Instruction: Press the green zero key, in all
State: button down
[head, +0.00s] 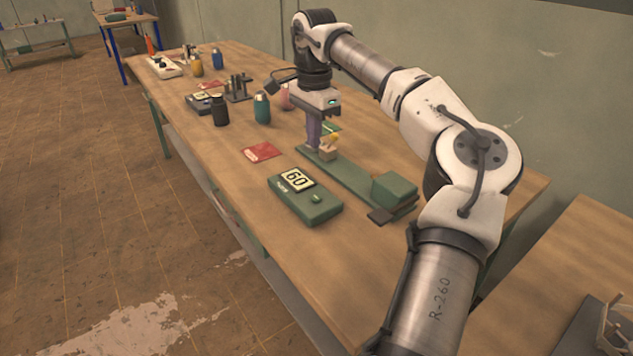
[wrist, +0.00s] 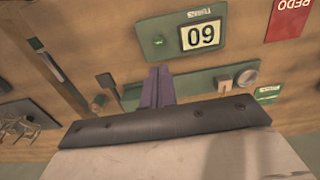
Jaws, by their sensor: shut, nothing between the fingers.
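A green counter box (head: 305,202) lies on the workbench, its display (head: 297,180) reading 60. A small raised green key (head: 316,198) sits on its top beside the display. The box (wrist: 180,35) also shows in the wrist view, upside down, with its key (wrist: 157,41) left of the display. My gripper (head: 314,145) is shut and empty, pointing down over the far end of a long green bar, behind the box. Its purple fingers (wrist: 157,80) lie below the box in the wrist view, apart from the key. Whether the fingertips touch the bar is unclear.
A red card (head: 261,152) lies beyond the box. Several bottles stand farther along. Bare bench lies in front of the box.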

aim_at(316, 197)
jog(key=shift+d+r, duration=0.15)
jog(key=shift+d, duration=0.2)
notch_tip(316, 197, down, 14)
jog(key=shift+f+p, duration=0.1)
jog(key=shift+p, duration=0.7)
